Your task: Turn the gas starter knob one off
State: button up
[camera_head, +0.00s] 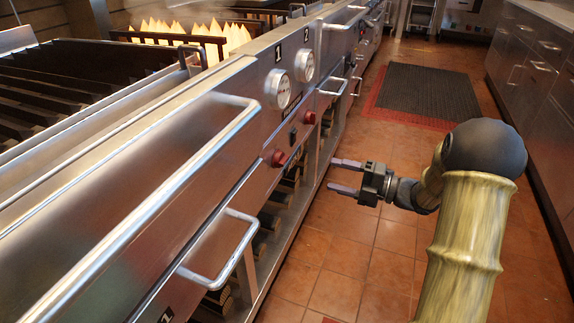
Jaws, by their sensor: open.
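The steel front of the char grill (190,170) fills the left half. Two round red knobs sit on its lower panel: a nearer one (278,158) and a farther one (310,118). I cannot read a label on either knob, nor tell their turned positions. A small black control (292,136) sits between them. Plates numbered 1 (278,53) and 2 (306,35) are above. My gripper (336,175) is open and empty, its two fingers apart and pointing left toward the grill. It is right of the red knobs and touches neither.
Two white dial gauges (277,89) and (304,66) sit above the knobs. A long bar handle (170,195) and a lower handle (236,255) stick out on the near side. Flames (205,38) burn behind. Tiled floor (350,255) lies open below; cabinets (535,75) line the right.

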aim_at(286, 162)
jog(key=b+x, duration=0.3)
jog(key=x, duration=1.1)
jog(key=shift+w+a+b, duration=0.15)
jog(key=shift+a+b, duration=0.05)
jog(key=shift+b, duration=0.1)
jog(key=c, duration=0.9)
